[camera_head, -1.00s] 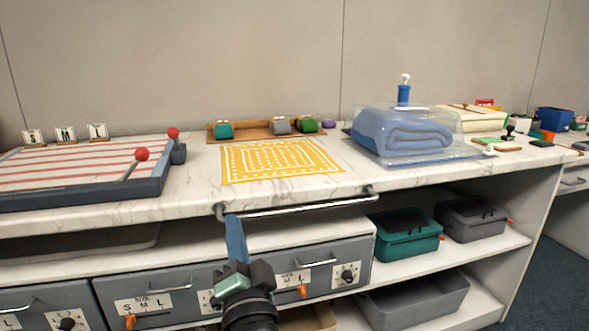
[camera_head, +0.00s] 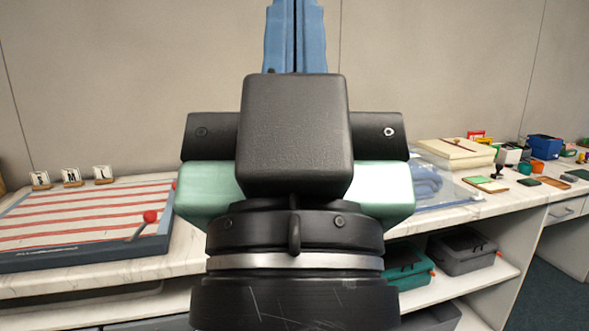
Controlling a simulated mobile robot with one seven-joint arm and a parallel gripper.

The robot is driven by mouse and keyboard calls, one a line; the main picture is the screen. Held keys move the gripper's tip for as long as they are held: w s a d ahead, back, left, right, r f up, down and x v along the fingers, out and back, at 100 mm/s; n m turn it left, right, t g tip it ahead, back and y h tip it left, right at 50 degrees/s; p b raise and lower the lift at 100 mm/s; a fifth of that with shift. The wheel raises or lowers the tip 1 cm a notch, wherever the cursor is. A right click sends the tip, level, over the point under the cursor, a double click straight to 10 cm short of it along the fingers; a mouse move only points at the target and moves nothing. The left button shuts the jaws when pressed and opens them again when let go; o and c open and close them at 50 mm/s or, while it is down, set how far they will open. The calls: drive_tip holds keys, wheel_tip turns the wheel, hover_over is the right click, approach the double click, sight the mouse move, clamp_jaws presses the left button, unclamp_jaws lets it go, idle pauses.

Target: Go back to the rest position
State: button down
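My gripper (camera_head: 295,38) is raised upright, very near the camera, and fills the middle of the view. Its two blue fingers point up in front of the wall. They stand side by side with only a thin dark line between them, and nothing shows between them. The fingertips reach the top edge of the picture. The gripper and wrist hide the middle of the counter, including the place where the yellow mat lay in the earlier frame. They also cover much of the bagged blue towel (camera_head: 428,185).
The marble counter (camera_head: 95,277) runs across behind my gripper. A striped board (camera_head: 80,222) with a red-knobbed lever stands at left. Green (camera_head: 408,266) and grey (camera_head: 465,250) bins sit on the shelf below. A cream stack (camera_head: 455,152) and small items lie at right.

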wheel_tip(320, 180, up, 26)
drive_tip(key=p, duration=2.3)
